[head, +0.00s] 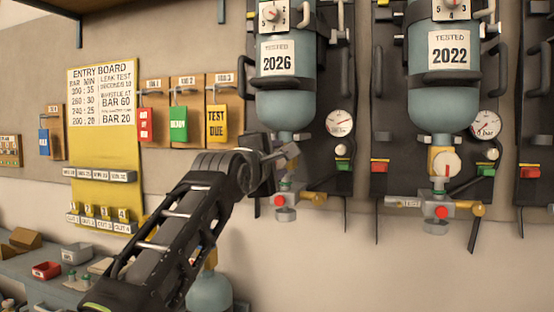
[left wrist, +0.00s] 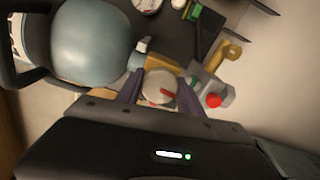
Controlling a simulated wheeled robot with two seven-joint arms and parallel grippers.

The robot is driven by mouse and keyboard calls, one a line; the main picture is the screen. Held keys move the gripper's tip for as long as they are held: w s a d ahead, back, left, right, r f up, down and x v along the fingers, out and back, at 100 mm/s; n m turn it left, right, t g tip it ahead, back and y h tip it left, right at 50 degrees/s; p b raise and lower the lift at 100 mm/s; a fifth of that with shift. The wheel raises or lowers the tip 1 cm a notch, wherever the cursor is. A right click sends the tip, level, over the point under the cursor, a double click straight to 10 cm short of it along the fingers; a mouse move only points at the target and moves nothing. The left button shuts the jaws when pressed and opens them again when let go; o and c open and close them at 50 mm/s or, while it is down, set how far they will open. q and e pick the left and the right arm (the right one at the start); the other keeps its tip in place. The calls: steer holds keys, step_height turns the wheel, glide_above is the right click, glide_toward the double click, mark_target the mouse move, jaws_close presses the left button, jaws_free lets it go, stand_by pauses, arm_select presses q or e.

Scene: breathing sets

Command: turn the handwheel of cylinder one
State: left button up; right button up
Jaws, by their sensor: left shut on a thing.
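Cylinder one (head: 285,112) is a blue-grey cylinder hung upside down on a dark backplate, with a label reading 2026. Its handwheel (left wrist: 160,87) is a pale round knob with a red mark, seen in the left wrist view below the cylinder's neck. My left gripper (left wrist: 158,92) is shut on the handwheel, one finger on each side. In the head view my left gripper (head: 280,160) hides most of the handwheel. A valve block with a red button (head: 282,200) and a brass fitting sits just below. My right gripper is not in either view.
A second cylinder (head: 444,108) labelled 2022 hangs to the right, with its own handwheel (head: 446,164) and gauge (head: 486,124). A gauge (head: 340,122) sits beside cylinder one. The yellow entry board (head: 104,150) and hanging tags are to the left. A bench with small trays (head: 46,270) is at lower left.

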arm_select(q)
steer(key=shift+n, duration=0.5)
steer(key=o, duration=1.4)
steer(key=b+v, duration=0.4)
steer(key=v, duration=0.3)
steer(key=shift+s, duration=0.35)
